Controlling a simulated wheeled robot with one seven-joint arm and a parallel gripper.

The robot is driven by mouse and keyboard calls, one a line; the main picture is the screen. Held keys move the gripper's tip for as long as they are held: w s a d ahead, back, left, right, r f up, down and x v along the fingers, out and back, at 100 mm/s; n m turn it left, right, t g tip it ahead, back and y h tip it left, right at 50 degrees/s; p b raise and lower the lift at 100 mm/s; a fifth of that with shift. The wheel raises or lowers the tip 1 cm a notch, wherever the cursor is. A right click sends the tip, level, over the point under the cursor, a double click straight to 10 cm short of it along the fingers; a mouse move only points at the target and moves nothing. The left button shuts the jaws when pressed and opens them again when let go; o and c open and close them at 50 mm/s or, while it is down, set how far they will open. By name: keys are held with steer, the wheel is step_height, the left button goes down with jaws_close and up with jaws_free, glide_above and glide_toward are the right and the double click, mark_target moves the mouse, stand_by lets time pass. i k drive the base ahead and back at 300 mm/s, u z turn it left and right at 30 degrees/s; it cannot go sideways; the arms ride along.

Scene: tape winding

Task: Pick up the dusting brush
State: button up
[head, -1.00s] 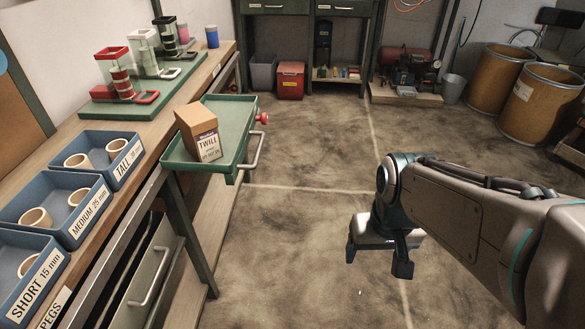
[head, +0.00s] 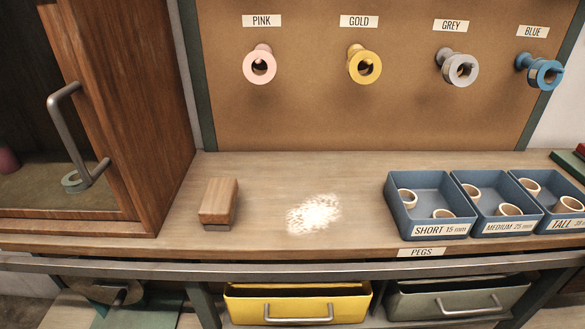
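The dusting brush (head: 219,202) appears to be the wooden block with a grey underside. It lies on the workbench (head: 270,175), left of a patch of white dust (head: 314,213) and right of the wooden cabinet. Nothing touches it from above. My gripper is not in view now, so its state does not show.
An open wooden cabinet (head: 150,120) stands left of the brush. Blue peg trays (head: 428,215) stand to the right. A pegboard (head: 310,110) behind holds colored tape rolls. A yellow drawer (head: 297,304) and a grey drawer (head: 455,300) are below the bench.

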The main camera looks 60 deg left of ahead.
mark_target(216, 212)
steer(key=u, duration=3)
